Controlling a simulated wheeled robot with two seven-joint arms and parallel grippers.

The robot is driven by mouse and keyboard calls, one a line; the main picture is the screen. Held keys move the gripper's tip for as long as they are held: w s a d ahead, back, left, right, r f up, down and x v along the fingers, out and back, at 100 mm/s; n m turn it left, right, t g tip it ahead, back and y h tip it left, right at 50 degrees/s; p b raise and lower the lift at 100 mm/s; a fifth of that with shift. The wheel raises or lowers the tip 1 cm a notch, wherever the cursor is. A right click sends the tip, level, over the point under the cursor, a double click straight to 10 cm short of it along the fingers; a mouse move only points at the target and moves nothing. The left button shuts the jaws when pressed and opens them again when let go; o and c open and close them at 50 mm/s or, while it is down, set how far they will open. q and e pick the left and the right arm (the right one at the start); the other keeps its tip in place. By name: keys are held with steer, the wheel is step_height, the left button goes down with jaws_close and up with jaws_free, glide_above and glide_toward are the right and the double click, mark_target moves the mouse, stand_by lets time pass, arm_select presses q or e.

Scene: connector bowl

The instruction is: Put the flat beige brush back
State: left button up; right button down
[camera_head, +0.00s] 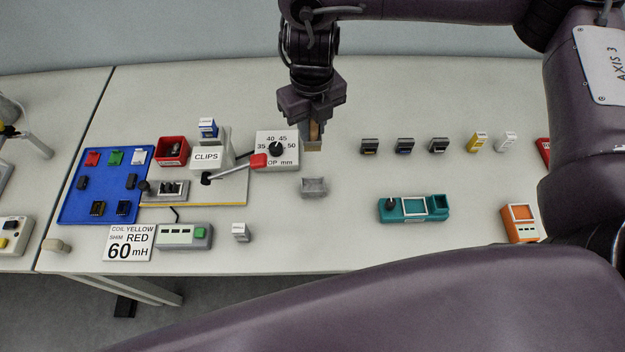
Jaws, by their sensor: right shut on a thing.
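My right gripper (313,122) hangs over the back middle of the table, pointing down. It is shut on the flat beige brush (312,145), a small tan piece showing below the fingers. The fingers hide its upper part. The brush is just right of the dial box (276,161) and behind a small grey open block (314,187). I cannot tell whether its lower end touches the table. My left gripper is not in view.
The clips stand (208,154) with a red-knobbed lever is left of the dial box. A blue tray (92,210) lies farther left. Several small dark-topped blocks (404,147) stand right of the gripper. A teal fixture (413,209) stands in front of them. Table around the grey block is clear.

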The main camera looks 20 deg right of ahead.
step_height(320, 180, down, 18)
steer(key=shift+f+b, duration=0.15)
steer(key=shift+b, duration=0.8)
steer(key=shift+f, duration=0.1)
steer(key=shift+f, duration=0.2)
steer(key=c, duration=1.3)
jaws_free()
steer(key=shift+d, duration=0.1)
steer(key=shift+o, duration=0.2)
steer(key=shift+r, duration=0.1)
